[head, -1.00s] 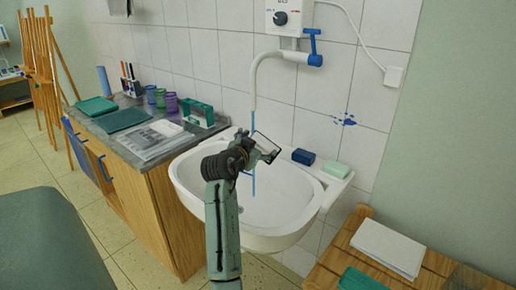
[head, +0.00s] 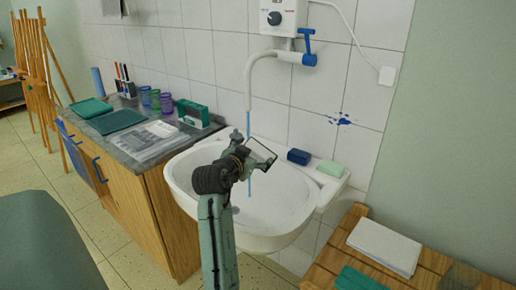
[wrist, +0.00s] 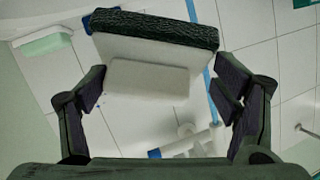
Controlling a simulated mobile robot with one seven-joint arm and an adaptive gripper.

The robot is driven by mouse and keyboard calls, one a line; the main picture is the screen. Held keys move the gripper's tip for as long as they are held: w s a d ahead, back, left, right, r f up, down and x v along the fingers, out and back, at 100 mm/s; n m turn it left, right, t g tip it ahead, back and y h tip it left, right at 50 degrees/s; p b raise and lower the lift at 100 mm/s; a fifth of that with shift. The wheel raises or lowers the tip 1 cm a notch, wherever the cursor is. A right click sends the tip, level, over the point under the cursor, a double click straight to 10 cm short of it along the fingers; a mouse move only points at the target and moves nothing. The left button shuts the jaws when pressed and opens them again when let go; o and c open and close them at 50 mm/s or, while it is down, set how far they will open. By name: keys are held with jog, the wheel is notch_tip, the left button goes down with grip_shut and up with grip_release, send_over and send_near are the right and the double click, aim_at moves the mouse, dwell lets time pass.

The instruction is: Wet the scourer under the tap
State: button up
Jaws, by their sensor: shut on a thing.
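My gripper (head: 256,158) is over the white basin (head: 281,212), and its fingers show on both sides in the wrist view (wrist: 160,100). It is shut on the scourer, which has a dark green rough layer on a white body (wrist: 150,65). In the head view the scourer shows as a small pale, dark-edged slab (head: 262,151). The tap (head: 262,62) is above. A thin blue water stream (head: 250,118) falls from its spout past the gripper. In the wrist view the stream (wrist: 213,95) passes beside and behind the scourer; I cannot tell whether it touches.
A dark blue block (head: 299,156) and a green-topped block (head: 331,168) sit on the basin's right ledge. A water heater (head: 284,17) is on the tiled wall. A cluttered counter (head: 150,160) is left, a wooden bench (head: 350,262) right.

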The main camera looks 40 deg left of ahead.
aim_at(258, 157)
jog(key=shift+s+d, duration=1.3)
dwell(0.4)
jog(key=s+d+r+p, duration=0.1)
jog(key=s+d+r, duration=0.2)
jog(key=r, duration=0.1)
jog(key=shift+s+d, duration=0.25)
jog(key=shift+s, duration=0.05)
dwell(1.0)
